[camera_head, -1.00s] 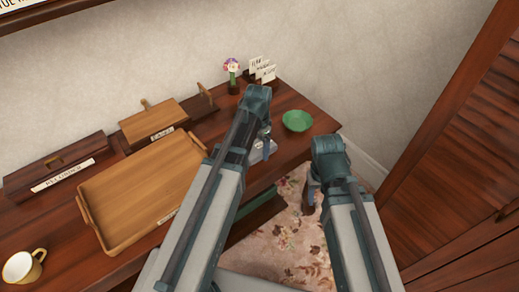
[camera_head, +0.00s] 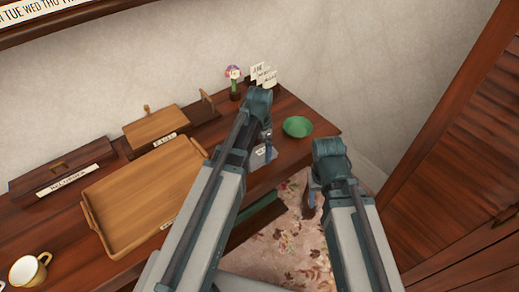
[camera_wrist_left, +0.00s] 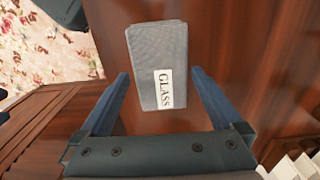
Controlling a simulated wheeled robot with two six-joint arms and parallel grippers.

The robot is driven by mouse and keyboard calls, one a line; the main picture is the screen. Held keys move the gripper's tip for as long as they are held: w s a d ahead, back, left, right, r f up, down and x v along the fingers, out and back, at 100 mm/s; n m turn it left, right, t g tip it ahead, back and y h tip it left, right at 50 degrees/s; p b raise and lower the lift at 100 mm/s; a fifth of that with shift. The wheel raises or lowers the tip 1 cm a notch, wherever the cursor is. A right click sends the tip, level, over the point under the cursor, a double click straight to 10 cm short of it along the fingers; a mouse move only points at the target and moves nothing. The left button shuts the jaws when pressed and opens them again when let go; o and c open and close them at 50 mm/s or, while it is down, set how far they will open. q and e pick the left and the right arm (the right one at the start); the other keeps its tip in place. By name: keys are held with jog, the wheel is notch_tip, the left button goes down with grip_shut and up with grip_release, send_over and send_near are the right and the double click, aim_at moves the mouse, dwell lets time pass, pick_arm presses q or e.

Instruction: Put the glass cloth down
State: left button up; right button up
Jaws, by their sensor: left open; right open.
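The glass cloth (camera_wrist_left: 157,60) is a grey folded block with a white label reading GLASS. In the left wrist view it lies on the dark wood tabletop, ahead of and between the finger tips of my left gripper (camera_wrist_left: 158,80). The gripper is open and the fingers do not touch the cloth. In the head view a small part of the cloth (camera_head: 262,157) shows beside my left gripper (camera_head: 268,148); the arm hides the rest. My right gripper (camera_head: 311,198) is open and empty, off the front edge of the table above the carpet.
A green bowl (camera_head: 298,127) stands right of my left gripper. A flower in a small vase (camera_head: 234,80) and white cards (camera_head: 263,74) stand behind. A wooden tray (camera_head: 140,195), lidded boxes (camera_head: 62,173) and a mug (camera_head: 29,270) are to the left.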

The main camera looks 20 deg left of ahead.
aim_at(260, 153)
pick_arm(q)
notch_tip(260, 153, up, 10)
jog(key=p, duration=0.9)
jog(key=s+d+n+y, duration=0.1)
jog(key=s+d+n, duration=0.2)
jog(key=s+d, duration=0.7)
jog(key=s, duration=0.4)
jog(key=shift+s+d+n, duration=0.15)
jog(key=shift+d+n, duration=0.1)
jog(key=shift+n, duration=0.15)
pick_arm(e)
notch_tip(260, 153, up, 10)
